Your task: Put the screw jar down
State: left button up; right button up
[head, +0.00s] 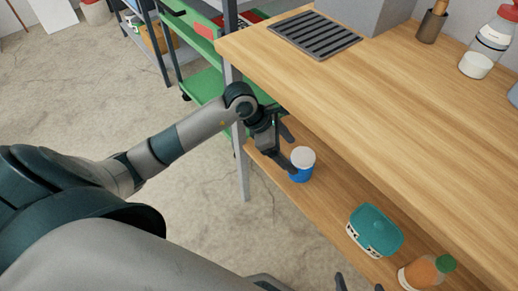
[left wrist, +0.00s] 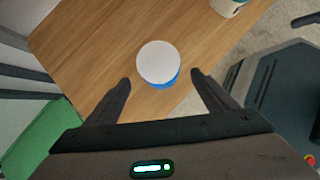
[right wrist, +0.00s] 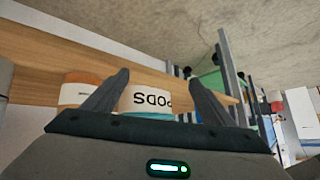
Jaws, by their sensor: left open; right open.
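The screw jar (head: 301,164), blue with a white lid, stands upright on the lower wooden shelf in the head view. It also shows in the left wrist view (left wrist: 158,64), just ahead of the fingertips. My left gripper (head: 288,148) is open and empty around or just behind the jar, with a finger on each side in the left wrist view (left wrist: 160,82). I cannot tell whether a finger touches it.
On the lower shelf (head: 325,205) stand a teal-lidded tub (head: 374,232) and an orange bottle with a green cap (head: 427,271). The wooden worktop (head: 400,100) overhangs the shelf. A metal leg (head: 240,160) stands near my left forearm. Shelf between jar and tub is clear.

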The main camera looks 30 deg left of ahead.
pick_arm(q)
jog(key=s+a, duration=0.4)
jog(key=a, duration=0.3)
jog(key=shift+s+a, duration=0.3)
jog(key=shift+s, duration=0.05)
pick_arm(e)
jog(key=shift+w+a+r+t+y, duration=0.3)
jog(key=shift+w+a+r+t, duration=0.3)
jog(key=shift+w+a+r, duration=0.1)
pick_arm(q)
jog(key=shift+d, duration=0.15)
pick_arm(e)
jog(key=shift+d+f, duration=0.1)
